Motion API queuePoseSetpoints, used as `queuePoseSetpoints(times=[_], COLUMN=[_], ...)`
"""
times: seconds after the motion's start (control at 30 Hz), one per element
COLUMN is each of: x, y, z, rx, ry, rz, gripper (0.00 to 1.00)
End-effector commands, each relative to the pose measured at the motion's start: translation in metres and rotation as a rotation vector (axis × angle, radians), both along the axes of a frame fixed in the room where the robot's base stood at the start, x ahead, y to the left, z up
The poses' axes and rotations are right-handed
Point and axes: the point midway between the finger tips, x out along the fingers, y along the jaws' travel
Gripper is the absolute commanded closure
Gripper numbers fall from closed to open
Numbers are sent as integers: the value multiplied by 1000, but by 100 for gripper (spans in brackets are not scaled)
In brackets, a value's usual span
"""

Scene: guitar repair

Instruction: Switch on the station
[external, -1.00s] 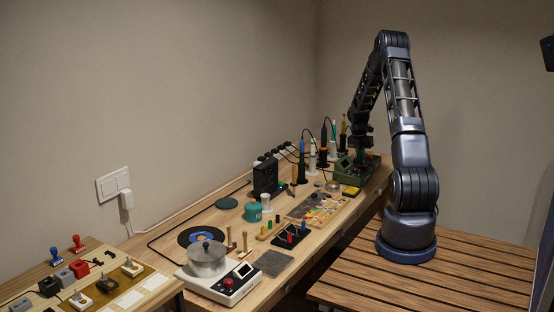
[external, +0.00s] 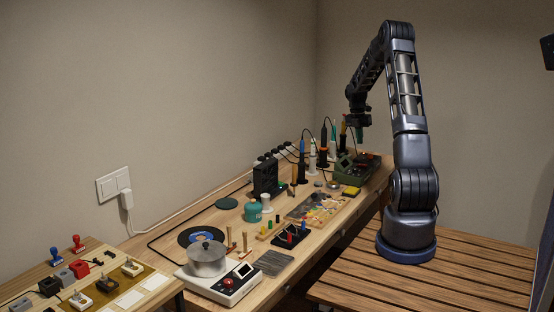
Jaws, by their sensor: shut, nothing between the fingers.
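The station that best fits the task is a green box (external: 347,168) at the far right end of the workbench. It has a dark top with a small red spot that looks lit; its switch is too small to make out. My gripper (external: 360,135) is above the green box and clear of it, pointing down. It is shut and empty. Several soldering irons in stands, among them a blue one (external: 302,163) and an orange-black one (external: 324,145), stand left of the box.
A white hotplate (external: 231,285) with a metal pot (external: 206,258) stands at the bench's near end. A parts tray (external: 300,212) lies mid-bench. The air above the bench is free.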

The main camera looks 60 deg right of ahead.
Motion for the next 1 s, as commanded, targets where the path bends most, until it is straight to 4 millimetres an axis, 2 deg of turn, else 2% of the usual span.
queuePoseSetpoints(times=[0.1, 0.3, 0.77, 1.0], x=[2, 5, 5, -8], y=[0, 0, 0, -2], z=[19, 37, 41, 44], rx=[-1, -1, 0, 1], ry=[-1, -1, 0, 0], rz=[0, -1, -1, -3], gripper=[100, 100, 100, 100])
